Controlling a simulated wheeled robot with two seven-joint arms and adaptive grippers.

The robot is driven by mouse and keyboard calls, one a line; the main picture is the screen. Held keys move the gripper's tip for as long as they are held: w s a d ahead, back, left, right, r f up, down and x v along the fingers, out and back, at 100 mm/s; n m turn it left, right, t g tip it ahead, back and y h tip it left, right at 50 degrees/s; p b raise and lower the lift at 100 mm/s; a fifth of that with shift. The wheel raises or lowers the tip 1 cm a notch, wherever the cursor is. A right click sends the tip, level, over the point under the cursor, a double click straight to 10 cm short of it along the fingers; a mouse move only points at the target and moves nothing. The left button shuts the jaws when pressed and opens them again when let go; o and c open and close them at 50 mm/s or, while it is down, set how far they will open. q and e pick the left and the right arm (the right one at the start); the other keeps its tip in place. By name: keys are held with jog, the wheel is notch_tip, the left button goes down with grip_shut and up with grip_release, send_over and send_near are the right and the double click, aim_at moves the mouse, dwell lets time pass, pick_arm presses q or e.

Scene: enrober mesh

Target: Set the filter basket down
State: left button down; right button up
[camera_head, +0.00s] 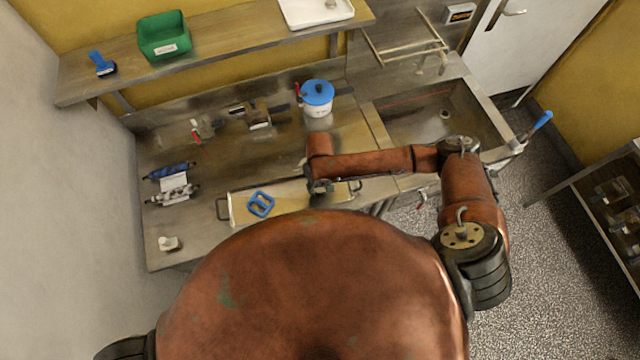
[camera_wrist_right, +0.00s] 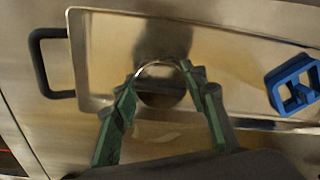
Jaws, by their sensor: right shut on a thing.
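My right gripper (camera_head: 320,184) is over the right part of a shallow metal tray (camera_head: 231,208) on the steel counter. In the right wrist view, the green fingers of this gripper (camera_wrist_right: 160,82) are shut on the filter basket (camera_wrist_right: 160,96), a small round metal cup with a shiny rim. The basket is over the tray (camera_wrist_right: 82,60), near its handled end; I cannot tell whether it touches the tray floor. In the head view the arm hides the basket. My left gripper is not in view.
A blue frame-shaped piece (camera_head: 261,204) lies in the tray. A blue-lidded pot (camera_head: 317,98), metal fittings (camera_head: 257,114) and a blue-ended roller part (camera_head: 170,171) stand on the counter. A sink (camera_head: 440,115) is at the right. The counter's middle is clear.

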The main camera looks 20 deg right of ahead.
aim_at(320, 185)
jog(key=o, duration=1.1)
jog(key=shift+f, duration=0.1)
jog(key=shift+o, duration=0.2)
notch_tip(320, 185, up, 12)
jog(key=b, duration=0.1)
